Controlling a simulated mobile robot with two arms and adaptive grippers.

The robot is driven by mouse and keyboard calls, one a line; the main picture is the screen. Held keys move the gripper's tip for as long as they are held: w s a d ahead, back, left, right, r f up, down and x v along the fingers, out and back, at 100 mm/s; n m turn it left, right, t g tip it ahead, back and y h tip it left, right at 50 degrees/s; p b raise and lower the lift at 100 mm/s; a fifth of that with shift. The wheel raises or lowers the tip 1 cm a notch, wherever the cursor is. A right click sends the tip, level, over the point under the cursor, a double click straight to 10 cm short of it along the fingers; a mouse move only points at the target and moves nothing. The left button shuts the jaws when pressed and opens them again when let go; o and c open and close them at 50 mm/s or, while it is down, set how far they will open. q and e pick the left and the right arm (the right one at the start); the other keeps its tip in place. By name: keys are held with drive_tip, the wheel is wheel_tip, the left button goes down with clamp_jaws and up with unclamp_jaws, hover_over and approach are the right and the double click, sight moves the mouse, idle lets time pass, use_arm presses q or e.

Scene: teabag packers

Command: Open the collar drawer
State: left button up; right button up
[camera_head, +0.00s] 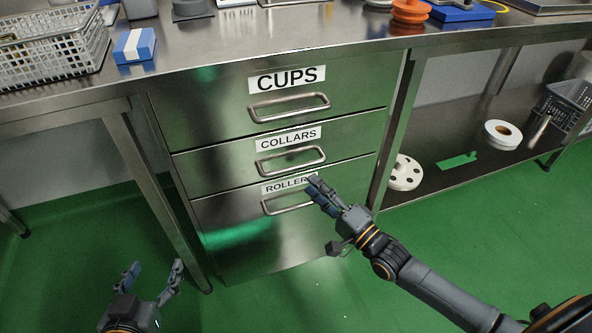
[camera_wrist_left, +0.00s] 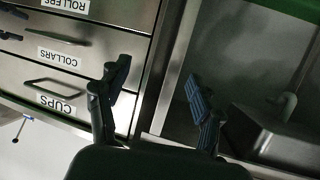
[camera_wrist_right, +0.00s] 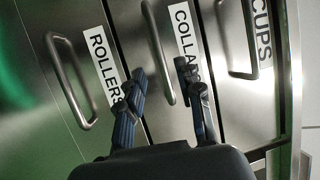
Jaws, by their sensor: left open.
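The collars drawer (camera_head: 225,166) is shut in the middle of the steel cabinet, with a COLLARS label (camera_head: 287,138) and a bar handle (camera_head: 291,161). My right gripper (camera_head: 318,187) is just below and right of that handle, in front of the rollers label. In the right wrist view the collars handle (camera_wrist_right: 157,45) runs down toward the space between my fingers (camera_wrist_right: 160,80), which are apart with nothing held. My left gripper (camera_head: 152,268) is open and empty, low at the left, apart from the cabinet. The collars drawer also shows in the left wrist view (camera_wrist_left: 88,62).
The cups drawer (camera_head: 205,117) is above and the rollers drawer (camera_head: 235,235) below, both shut. A worktop (camera_head: 220,50) overhangs them with a white basket (camera_head: 50,55) and a blue-white box (camera_head: 134,45). A table leg (camera_head: 150,190) stands left. The green floor in front is clear.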

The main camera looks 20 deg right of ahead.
sight(295, 166)
use_arm(q)
wheel_tip(295, 166, up, 7)
drive_tip(key=w+d+t+h+b, duration=0.1)
drive_tip(key=w+t, duration=0.1)
drive_tip(key=t, duration=0.2)
drive_tip(key=shift+d+f, duration=0.15)
drive_tip(key=shift+d, duration=0.1)
use_arm(e)
drive_tip(key=shift+x, duration=3.95)
clamp_jaws()
